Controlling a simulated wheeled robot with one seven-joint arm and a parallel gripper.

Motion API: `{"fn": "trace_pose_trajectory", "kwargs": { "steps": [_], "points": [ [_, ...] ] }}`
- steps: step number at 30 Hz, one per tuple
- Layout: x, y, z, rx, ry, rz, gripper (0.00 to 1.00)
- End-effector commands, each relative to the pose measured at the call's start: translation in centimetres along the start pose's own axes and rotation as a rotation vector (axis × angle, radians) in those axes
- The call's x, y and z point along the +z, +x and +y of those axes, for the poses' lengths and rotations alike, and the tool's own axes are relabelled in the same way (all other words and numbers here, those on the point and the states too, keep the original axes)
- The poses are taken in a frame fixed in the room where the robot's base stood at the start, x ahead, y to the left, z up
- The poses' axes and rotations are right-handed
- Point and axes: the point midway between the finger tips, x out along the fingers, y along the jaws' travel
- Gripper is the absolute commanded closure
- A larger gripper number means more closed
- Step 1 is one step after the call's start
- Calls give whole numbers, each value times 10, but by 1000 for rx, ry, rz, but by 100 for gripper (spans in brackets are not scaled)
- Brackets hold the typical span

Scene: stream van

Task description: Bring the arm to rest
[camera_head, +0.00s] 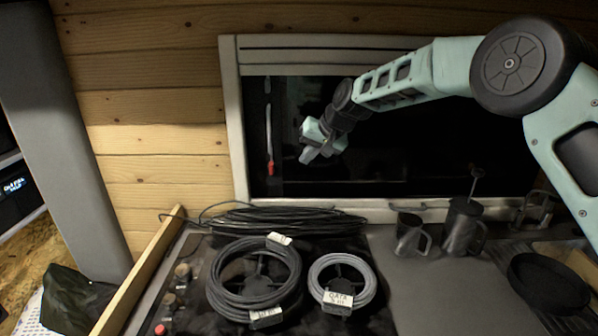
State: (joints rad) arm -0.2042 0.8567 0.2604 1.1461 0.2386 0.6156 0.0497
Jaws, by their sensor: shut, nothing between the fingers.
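My arm (400,82) reaches in from the right, pale green with dark joints. It is raised in front of a dark window. My gripper (306,156) hangs at its end, pointing down and left, above the cable coils and apart from them. Its fingers look closed together, with nothing held between them.
Below lie a large dark cable coil (228,299), a smaller grey coil (361,296) with a label, and a loose black cable bundle (285,221) behind. Metal mugs (462,230) and a black pan (548,284) stand at right. A wooden rail (140,272) edges the left. The counter (432,290) has bare room.

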Motion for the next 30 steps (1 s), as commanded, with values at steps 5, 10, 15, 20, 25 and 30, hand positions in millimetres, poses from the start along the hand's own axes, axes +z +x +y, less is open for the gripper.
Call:
{"fn": "trace_pose_trajectory", "kwargs": {
  "steps": [5, 10, 15, 20, 25, 30],
  "points": [
    [0, -18, 1, 1, 1, 0, 100],
    [19, -33, -13, 2, -25, -30, 100],
    [98, -66, -49, 24, -126, -141, 100],
    [200, -108, -66, 66, -246, -264, 100],
    [313, -156, -54, 131, -370, -386, 100],
    [406, -198, -19, 204, -470, -482, 100]
  ]
}}
